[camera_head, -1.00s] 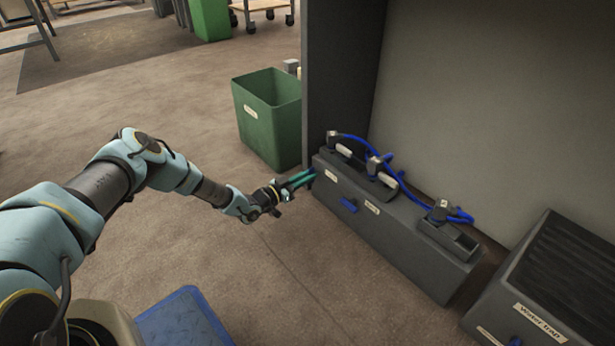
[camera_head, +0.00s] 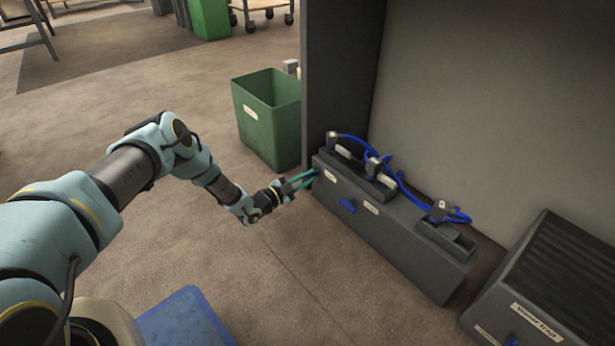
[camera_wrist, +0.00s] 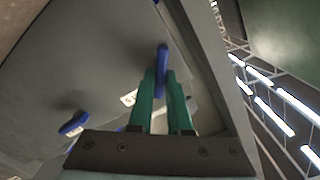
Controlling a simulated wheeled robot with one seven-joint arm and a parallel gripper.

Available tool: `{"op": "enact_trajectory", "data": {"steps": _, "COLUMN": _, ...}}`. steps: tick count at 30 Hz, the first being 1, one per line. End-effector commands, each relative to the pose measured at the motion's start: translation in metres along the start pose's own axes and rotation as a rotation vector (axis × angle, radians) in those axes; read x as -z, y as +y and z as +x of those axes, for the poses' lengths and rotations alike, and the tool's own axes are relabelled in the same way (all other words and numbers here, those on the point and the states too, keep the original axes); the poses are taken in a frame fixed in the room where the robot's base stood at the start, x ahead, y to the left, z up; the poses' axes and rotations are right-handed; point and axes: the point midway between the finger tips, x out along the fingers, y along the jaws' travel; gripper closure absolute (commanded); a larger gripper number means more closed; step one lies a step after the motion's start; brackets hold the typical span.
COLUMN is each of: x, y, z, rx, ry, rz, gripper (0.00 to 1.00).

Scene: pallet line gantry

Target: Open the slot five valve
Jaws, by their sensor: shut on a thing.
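A long dark grey valve block (camera_head: 400,245) lies on the floor against the cabinet wall. My gripper (camera_head: 312,175) is at the left end of its front face. In the wrist view, the green fingers (camera_wrist: 161,78) are shut on an upright blue valve handle (camera_wrist: 162,57); its far end shows beyond the fingertips. In the head view, this handle is hidden by the fingers. A second blue handle (camera_head: 347,205) sits further right on the front face, untouched; it also shows tilted in the wrist view (camera_wrist: 74,122). White labels (camera_head: 330,176) are too small to read.
Blue hoses (camera_head: 408,190) and grey connectors run along the block's top. A green bin (camera_head: 268,120) stands left of the cabinet's side panel (camera_head: 340,70). A box labelled water trap (camera_head: 545,285) stands at right.

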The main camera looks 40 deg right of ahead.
Motion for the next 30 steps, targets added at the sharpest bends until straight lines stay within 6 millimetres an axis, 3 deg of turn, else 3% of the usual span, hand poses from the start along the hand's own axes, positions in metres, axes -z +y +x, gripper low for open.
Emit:
{"op": "enact_trajectory", "data": {"steps": 18, "x": 0.0003, "y": 0.0044, "z": 0.0, "rx": -0.003, "ry": 0.002, "rz": 0.581, "gripper": 1.0}}
{"op": "enact_trajectory", "data": {"steps": 30, "x": -0.0014, "y": 0.0053, "z": -0.0001, "rx": -0.001, "ry": 0.002, "rz": 0.846, "gripper": 1.0}}
